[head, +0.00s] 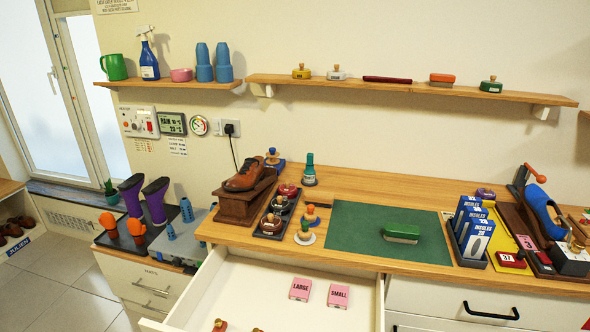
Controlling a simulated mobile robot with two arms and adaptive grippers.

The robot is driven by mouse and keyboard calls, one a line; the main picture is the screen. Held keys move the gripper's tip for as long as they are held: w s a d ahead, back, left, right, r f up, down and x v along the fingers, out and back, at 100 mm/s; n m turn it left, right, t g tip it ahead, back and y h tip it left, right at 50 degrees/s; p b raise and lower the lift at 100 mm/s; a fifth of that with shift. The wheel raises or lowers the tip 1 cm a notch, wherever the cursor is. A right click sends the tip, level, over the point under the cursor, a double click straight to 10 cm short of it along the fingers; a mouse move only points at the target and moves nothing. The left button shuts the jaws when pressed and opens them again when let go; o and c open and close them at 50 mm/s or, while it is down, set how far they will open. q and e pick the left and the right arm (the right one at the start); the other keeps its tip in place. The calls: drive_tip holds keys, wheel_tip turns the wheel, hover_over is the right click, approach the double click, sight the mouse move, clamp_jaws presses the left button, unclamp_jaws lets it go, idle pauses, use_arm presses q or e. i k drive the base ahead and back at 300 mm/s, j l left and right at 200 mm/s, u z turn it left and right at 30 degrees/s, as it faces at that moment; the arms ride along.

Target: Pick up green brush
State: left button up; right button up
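The green brush (402,232) lies on the right part of the dark green mat (360,255) on the wooden worktop. Its green back faces up, with a thin pale edge of bristles showing below it. Nothing covers it or touches it from above. Neither of my grippers shows in the head view.
An open white drawer (240,290) juts out below the worktop's front edge, with pink boxes inside. Left of the mat stand a brown shoe (245,175) on a block and several small round-knobbed items. Blue insole boxes (476,238) stand right of the mat. The mat is otherwise clear.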

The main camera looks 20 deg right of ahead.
sight(396, 232)
drive_tip(key=z, duration=1.3)
drive_tip(key=i+l+u, duration=0.2)
drive_tip(key=l+u, duration=0.2)
drive_tip(key=l, duration=0.15)
